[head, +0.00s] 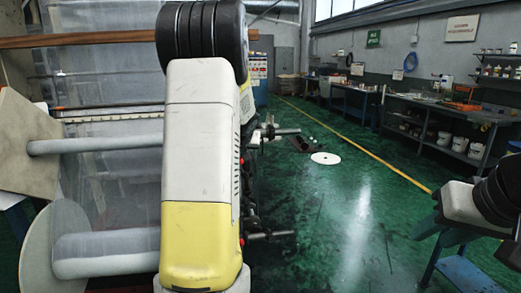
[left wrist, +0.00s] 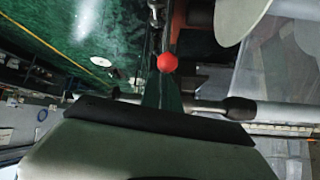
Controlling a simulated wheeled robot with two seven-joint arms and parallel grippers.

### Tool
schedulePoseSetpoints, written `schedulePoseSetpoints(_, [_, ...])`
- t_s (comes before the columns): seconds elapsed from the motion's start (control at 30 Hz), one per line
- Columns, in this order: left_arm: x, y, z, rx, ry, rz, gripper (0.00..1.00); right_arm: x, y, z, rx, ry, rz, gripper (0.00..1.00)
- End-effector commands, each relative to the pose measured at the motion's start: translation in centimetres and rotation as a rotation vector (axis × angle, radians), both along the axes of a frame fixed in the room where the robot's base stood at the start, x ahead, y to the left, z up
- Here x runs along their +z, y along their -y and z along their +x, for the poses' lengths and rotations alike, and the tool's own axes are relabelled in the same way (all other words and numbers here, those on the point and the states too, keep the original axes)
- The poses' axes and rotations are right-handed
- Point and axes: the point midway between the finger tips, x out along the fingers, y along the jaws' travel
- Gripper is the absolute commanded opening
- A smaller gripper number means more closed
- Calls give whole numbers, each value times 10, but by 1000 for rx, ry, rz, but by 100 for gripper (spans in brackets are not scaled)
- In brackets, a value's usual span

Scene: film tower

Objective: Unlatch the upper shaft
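The upper shaft (head: 95,144) runs level across the left of the head view, and my own left arm hides its right part. In the left wrist view, a pale roller (left wrist: 285,114) with a dark end piece and thin metal rod lies across the middle. A red ball knob (left wrist: 167,63) stands just above that rod, close in front of my left gripper's body.
A lower roll (head: 105,255) with a pale disc (head: 38,250) lies below the upper shaft. Metal rods and fittings (head: 268,134) stick out right of my left arm. Workbenches (head: 440,115) line the right wall. The green floor (head: 345,215) between is mostly clear, with a white disc (head: 326,158).

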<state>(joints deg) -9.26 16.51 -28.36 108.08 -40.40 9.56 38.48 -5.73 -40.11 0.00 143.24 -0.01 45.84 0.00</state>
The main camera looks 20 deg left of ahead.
Motion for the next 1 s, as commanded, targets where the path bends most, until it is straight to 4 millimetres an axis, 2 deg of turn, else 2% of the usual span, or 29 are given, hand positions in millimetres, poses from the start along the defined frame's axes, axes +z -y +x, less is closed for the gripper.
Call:
schedulePoseSetpoints(0.03, [-24,2,-9,8,-50,-5,0,0,0,0,0,0,0,36])
schedulePoseSetpoints(0.3, [-33,0,-8,11,-51,-7,0,0,0,0,0,0,0,36])
schedulePoseSetpoints(0.8, [-33,-1,-8,14,-50,-9,0,0,0,0,0,0,0,36])
schedulePoseSetpoints(0.9, [-27,0,-6,14,-44,-9,0,0,0,0,0,0,0,36])
schedulePoseSetpoints(1.0, [-14,3,-2,10,-31,-8,0,0,0,0,0,0,0,36])
